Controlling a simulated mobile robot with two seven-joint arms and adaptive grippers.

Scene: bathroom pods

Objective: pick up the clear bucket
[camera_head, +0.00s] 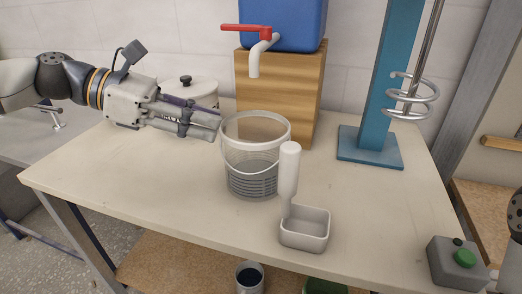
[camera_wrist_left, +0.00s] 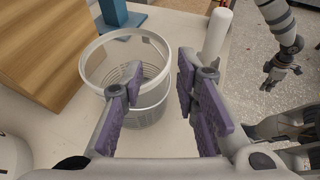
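The clear bucket (camera_head: 250,180) stands upright on the table, see-through with a pale rim and horizontal rings low on its wall. My left gripper (camera_head: 218,118) is beside its rim on the left in the head view. In the left wrist view my left gripper (camera_wrist_left: 158,75) is open with purple finger pads. There the left finger overlaps the bucket (camera_wrist_left: 150,100) and the right finger is past its right side. I cannot tell whether either finger touches it. My right gripper (camera_wrist_left: 284,66) shows small and dark in the left wrist view; its opening is unclear.
A wooden block (camera_head: 285,95) with a blue tank (camera_head: 290,22) and red-handled tap stands behind the bucket. A lidded pot (camera_head: 190,88) sits behind my left gripper. A blue stand (camera_head: 370,150) is at back right.

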